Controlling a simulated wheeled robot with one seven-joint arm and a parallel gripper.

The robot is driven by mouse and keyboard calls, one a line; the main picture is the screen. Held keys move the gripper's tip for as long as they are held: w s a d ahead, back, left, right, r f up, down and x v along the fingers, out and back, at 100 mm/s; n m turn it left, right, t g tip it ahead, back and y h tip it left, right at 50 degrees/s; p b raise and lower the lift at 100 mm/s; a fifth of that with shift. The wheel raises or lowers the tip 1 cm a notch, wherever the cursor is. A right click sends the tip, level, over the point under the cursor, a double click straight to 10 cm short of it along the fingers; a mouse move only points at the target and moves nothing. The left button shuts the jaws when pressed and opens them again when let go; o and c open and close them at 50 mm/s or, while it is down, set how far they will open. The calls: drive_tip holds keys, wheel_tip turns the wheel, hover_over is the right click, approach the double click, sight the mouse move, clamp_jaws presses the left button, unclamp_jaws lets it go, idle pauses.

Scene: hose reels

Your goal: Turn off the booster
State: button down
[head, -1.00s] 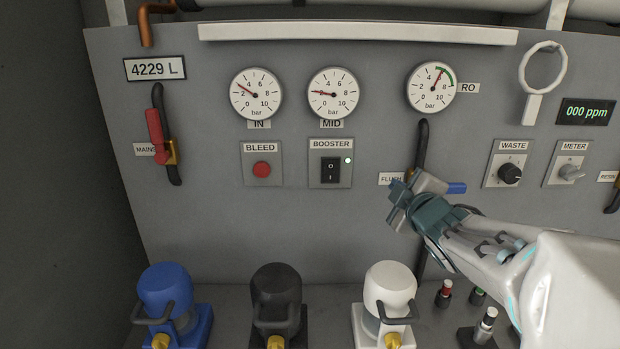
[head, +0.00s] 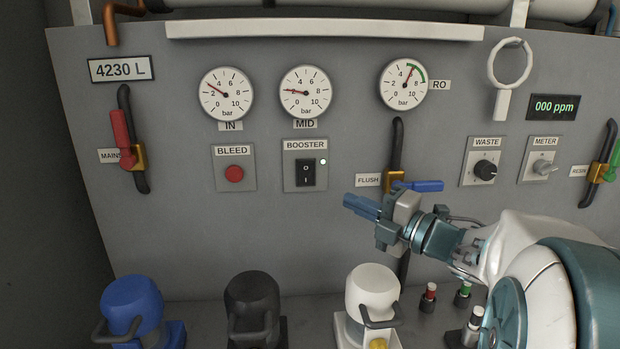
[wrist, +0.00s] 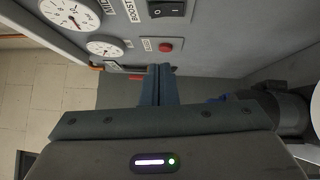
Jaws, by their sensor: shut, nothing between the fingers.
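The booster switch (head: 305,173) is a black rocker marked O and I on a plate labelled BOOSTER, in the middle of the grey panel. A small light (head: 323,162) beside it glows pale green-white. The rocker also shows at the top of the wrist view (wrist: 168,9). My gripper (head: 350,203) is to the right of and below the switch, in front of the panel and apart from it. Its fingers point left. In the wrist view its fingers (wrist: 158,72) are together with nothing between them.
The red BLEED button (head: 234,174) is left of the switch. The blue-handled FLUSH valve (head: 423,186) is close behind my gripper. WASTE (head: 485,170) and METER (head: 542,168) knobs are to the right. Blue (head: 132,300), black and white (head: 372,290) canisters stand below. The panel below the switch is clear.

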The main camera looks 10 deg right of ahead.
sight(306, 174)
drive_tip(key=shift+w, duration=0.1)
drive_tip(key=shift+w+d+p+x, duration=0.3)
drive_tip(key=shift+d+p+x, duration=0.05)
drive_tip(key=shift+x, duration=1.75)
drive_tip(key=shift+w+d+p+x, duration=0.25)
drive_tip(key=shift+d+p+x, duration=0.1)
drive_tip(key=shift+x, duration=1.8)
drive_tip(key=shift+w+d+p+x, duration=0.3)
drive_tip(key=shift+d+p+x, duration=0.1)
drive_tip(key=shift+x, duration=1.7)
drive_tip(key=shift+r, duration=0.15)
